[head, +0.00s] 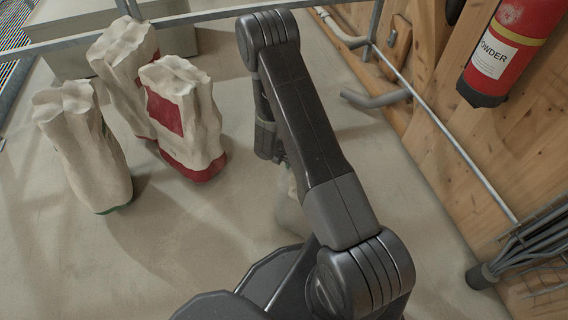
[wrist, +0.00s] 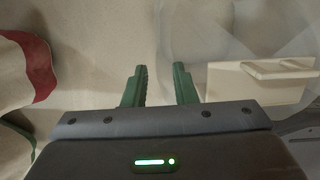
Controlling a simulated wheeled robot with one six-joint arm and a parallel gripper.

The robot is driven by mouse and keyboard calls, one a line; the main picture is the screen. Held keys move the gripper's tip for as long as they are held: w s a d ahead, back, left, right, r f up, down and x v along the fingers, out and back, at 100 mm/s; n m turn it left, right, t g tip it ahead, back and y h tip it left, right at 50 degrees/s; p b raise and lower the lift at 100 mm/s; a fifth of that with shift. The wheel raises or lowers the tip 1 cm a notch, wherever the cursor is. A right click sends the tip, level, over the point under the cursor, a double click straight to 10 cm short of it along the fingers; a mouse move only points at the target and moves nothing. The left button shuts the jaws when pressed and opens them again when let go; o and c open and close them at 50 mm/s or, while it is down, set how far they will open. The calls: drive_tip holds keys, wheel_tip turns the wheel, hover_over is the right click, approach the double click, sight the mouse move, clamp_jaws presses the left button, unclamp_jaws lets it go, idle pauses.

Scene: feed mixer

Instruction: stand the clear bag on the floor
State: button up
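My gripper (wrist: 158,84) shows in the wrist view with its two green fingers apart and bare floor between them. In the head view it is mostly hidden behind my arm. A faint see-through shape, which looks like the clear bag (wrist: 225,32), spreads over the upper right of the wrist view, close to the right finger. Whether it touches the finger I cannot tell. In the head view a hazy patch that may be the clear bag (head: 290,214) shows low beside my arm, partly hidden by it. Its full outline and tilt are unclear.
Several cream sacks with red or green bands, one a red-banded sack (head: 185,118), stand at the left. A wooden wall (head: 500,130) with a fire extinguisher (head: 510,45) bounds the right. The left foreground floor is clear.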

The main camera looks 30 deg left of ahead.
wheel_tip(320, 180, up, 7)
drive_tip(key=s+p, duration=0.1)
drive_tip(key=p, duration=0.2)
drive_tip(key=shift+s+r, duration=0.15)
drive_tip(key=shift+d, duration=0.1)
idle(0.4)
